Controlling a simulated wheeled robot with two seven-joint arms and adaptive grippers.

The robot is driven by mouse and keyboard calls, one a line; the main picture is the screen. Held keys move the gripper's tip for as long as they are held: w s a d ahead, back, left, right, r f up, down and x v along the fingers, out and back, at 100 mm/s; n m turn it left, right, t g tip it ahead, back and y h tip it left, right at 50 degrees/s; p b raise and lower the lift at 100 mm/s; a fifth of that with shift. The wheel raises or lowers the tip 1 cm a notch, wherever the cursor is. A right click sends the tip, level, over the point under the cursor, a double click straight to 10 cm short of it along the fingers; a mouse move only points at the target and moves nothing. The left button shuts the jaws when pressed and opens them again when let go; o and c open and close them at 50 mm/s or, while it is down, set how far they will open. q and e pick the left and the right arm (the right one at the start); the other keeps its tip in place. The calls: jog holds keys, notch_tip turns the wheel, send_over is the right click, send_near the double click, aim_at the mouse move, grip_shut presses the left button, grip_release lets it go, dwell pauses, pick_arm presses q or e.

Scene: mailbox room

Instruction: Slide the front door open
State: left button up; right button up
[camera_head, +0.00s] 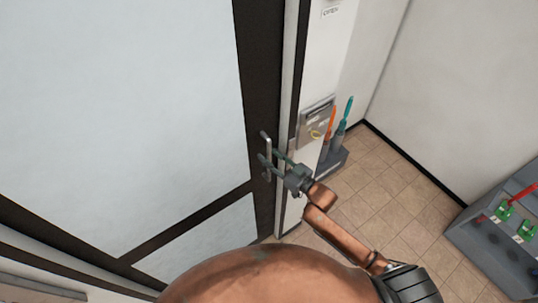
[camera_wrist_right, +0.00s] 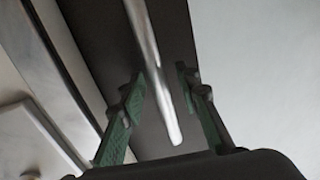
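The front door (camera_head: 120,110) has pale frosted panels in a dark frame and fills the left of the head view. Its metal bar handle (camera_head: 266,143) stands upright on the dark frame edge. My right gripper (camera_head: 268,157) is at this handle. In the right wrist view the handle (camera_wrist_right: 148,55) runs between the two green-sided fingers of the right gripper (camera_wrist_right: 160,74). The fingers are apart, with a visible gap on each side of the bar. My left gripper is not in view.
A white wall post with a metal panel (camera_head: 318,120) stands just right of the door edge. Orange and teal-handled tools (camera_head: 342,122) stand in a dark holder behind it. A grey shelf unit (camera_head: 490,245) is at the lower right. The tiled floor (camera_head: 390,190) between is clear.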

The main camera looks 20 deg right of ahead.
jog(key=shift+c, duration=0.7)
grip_shut()
